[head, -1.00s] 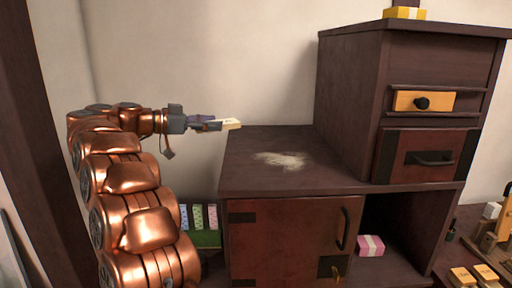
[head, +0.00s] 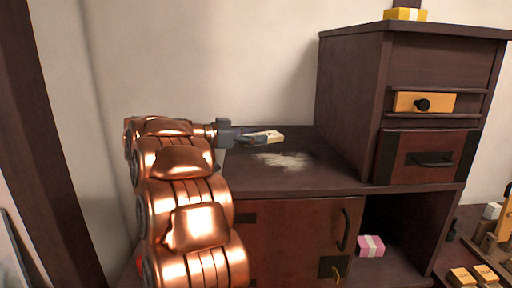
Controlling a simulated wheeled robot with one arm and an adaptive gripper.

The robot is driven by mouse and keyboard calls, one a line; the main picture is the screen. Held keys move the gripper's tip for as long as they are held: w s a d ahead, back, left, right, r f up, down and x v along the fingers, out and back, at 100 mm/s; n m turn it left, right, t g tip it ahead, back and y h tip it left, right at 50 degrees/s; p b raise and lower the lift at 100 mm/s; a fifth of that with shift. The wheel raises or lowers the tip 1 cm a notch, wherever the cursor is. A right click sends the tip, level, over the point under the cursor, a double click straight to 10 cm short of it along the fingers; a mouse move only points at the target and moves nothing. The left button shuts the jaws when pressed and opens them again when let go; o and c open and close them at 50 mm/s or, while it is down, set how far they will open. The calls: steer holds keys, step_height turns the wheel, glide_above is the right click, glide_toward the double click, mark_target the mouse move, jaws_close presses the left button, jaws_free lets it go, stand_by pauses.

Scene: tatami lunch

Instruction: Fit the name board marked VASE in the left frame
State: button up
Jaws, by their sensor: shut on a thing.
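My gripper (head: 252,139) is shut on a small pale board (head: 268,136) with a dark mark on it, too small to read. The board sticks out to the right from the fingertips. Gripper and board are over the left back part of the dark cabinet top (head: 335,178); I cannot tell whether the board touches it. No frame marked as the left frame can be made out in the head view.
A pale powdery patch (head: 284,161) lies on the cabinet top. A taller drawer unit (head: 345,95) stands on the right, with a yellow box (head: 405,14) on it. A pink box (head: 370,246) sits in the open lower compartment. Several small wooden blocks (head: 462,277) lie at the lower right.

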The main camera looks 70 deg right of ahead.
mark_target(255, 153)
steer(key=shift+s+d+f, duration=0.1)
steer(key=shift+s+f, duration=0.05)
steer(key=shift+f, duration=1.4)
steer(key=shift+f, duration=0.2)
steer(key=o, duration=1.2)
steer(key=shift+r, duration=0.1)
steer(key=shift+r, duration=0.1)
steer(key=b+v, duration=0.1)
steer(key=v, duration=1.1)
